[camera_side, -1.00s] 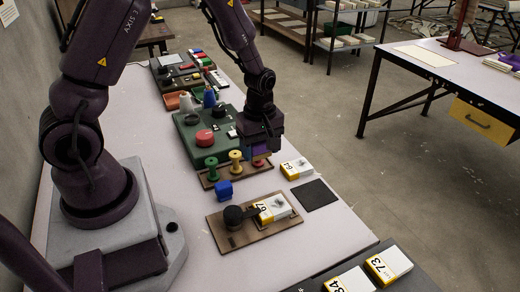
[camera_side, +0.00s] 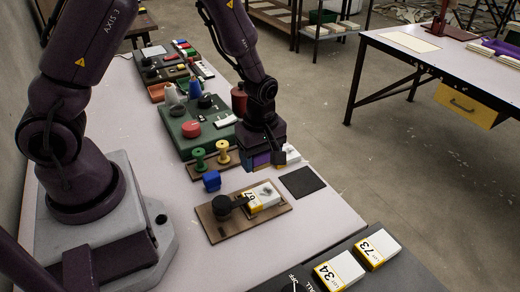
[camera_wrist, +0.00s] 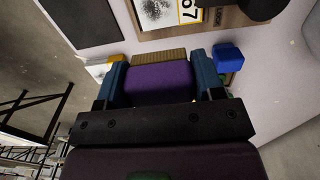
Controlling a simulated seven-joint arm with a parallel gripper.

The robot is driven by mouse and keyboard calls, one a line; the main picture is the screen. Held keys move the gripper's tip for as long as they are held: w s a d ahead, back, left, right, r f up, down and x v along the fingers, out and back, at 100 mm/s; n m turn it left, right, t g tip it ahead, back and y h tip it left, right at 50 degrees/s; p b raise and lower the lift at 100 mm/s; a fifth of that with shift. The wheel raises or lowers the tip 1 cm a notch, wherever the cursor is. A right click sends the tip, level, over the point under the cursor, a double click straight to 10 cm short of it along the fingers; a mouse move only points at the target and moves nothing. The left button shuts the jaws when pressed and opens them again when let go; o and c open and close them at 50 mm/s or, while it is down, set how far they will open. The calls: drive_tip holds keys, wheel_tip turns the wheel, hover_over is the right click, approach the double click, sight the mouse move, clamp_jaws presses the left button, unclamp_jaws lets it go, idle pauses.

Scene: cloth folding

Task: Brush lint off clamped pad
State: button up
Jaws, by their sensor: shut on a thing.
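The pad (camera_side: 264,194) is white with a yellow label end marked 67 and lies on a brown wooden board (camera_side: 242,227). A black clamp (camera_side: 222,205) reaches onto its label end. In the wrist view, dark lint speckles show on the pad (camera_wrist: 155,10). My gripper (camera_side: 262,160) is shut on a purple brush (camera_wrist: 158,82) with brown bristles (camera_wrist: 158,57). The brush is held between blue fingers, off the board and behind the pad in the side view. A gap shows between the bristles and the pad in the wrist view.
A blue block (camera_side: 212,181) stands beside the board. A dark mat (camera_side: 302,181) lies to its right. A green spool (camera_side: 198,158) and a yellow spool (camera_side: 222,152) stand behind. Another white pad (camera_side: 293,154) is partly hidden by my gripper. Labelled boxes (camera_side: 339,271) sit in front.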

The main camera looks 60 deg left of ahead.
sight(262, 185)
drive_tip(key=shift+f, duration=2)
wheel_tip(262, 185, down, 2)
drive_tip(key=shift+d, duration=0.8)
drive_tip(key=shift+c, duration=0.2)
drive_tip(key=shift+d, duration=2.2)
drive_tip(key=shift+a, duration=3.1)
drive_tip(key=shift+w+d, duration=0.1)
drive_tip(key=shift+d, duration=3)
drive_tip(key=a, duration=0.5)
drive_tip(key=shift+a, duration=0.35)
drive_tip(key=shift+a+r, duration=0.1)
drive_tip(key=shift+a, duration=0.1)
drive_tip(key=shift+d+r, duration=0.1)
drive_tip(key=shift+r, duration=3.8)
